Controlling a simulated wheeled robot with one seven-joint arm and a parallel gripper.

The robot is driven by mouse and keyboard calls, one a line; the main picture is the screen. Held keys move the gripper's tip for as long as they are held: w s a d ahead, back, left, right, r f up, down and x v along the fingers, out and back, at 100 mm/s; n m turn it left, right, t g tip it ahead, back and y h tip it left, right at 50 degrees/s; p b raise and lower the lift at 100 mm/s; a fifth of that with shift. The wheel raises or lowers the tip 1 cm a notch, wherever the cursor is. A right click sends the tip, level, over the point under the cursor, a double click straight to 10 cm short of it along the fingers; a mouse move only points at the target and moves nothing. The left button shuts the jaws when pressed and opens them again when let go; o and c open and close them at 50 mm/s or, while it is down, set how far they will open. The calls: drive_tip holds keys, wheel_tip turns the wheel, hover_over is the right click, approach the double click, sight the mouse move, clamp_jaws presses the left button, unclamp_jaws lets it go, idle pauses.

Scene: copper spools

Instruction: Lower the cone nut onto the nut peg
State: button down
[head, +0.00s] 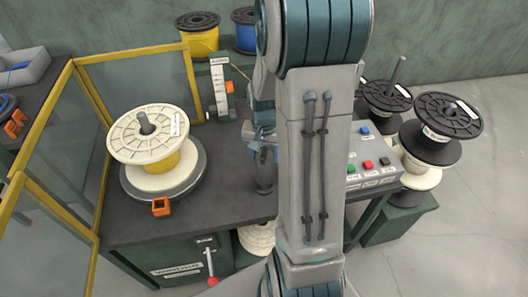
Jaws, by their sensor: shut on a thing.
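My gripper (262,148) is partly in view just left of my own arm, pointing down over the dark bench top. It is shut on a dark grey piece that seems to be the cone nut (264,178). The lower end of this piece is close to the bench top; I cannot tell whether it touches. I cannot make out the nut peg apart from it, and my arm hides the bench just to the right.
A white-flanged spool with yellow winding (150,138) sits on a round turntable (190,186) at the left. A gauge post (220,88) stands behind. Yellow-framed guards (140,50) edge the bench. A button box (372,165) and stacked spools (432,140) are at the right.

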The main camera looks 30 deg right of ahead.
drive_tip(key=shift+f+b, duration=1.05)
drive_tip(key=shift+f, duration=0.4)
drive_tip(key=shift+f, duration=0.25)
drive_tip(key=shift+c, duration=2.3)
unclamp_jaws()
drive_tip(key=shift+r, duration=0.1)
wheel_tip(320, 180, up, 14)
drive_tip(key=shift+f, duration=0.1)
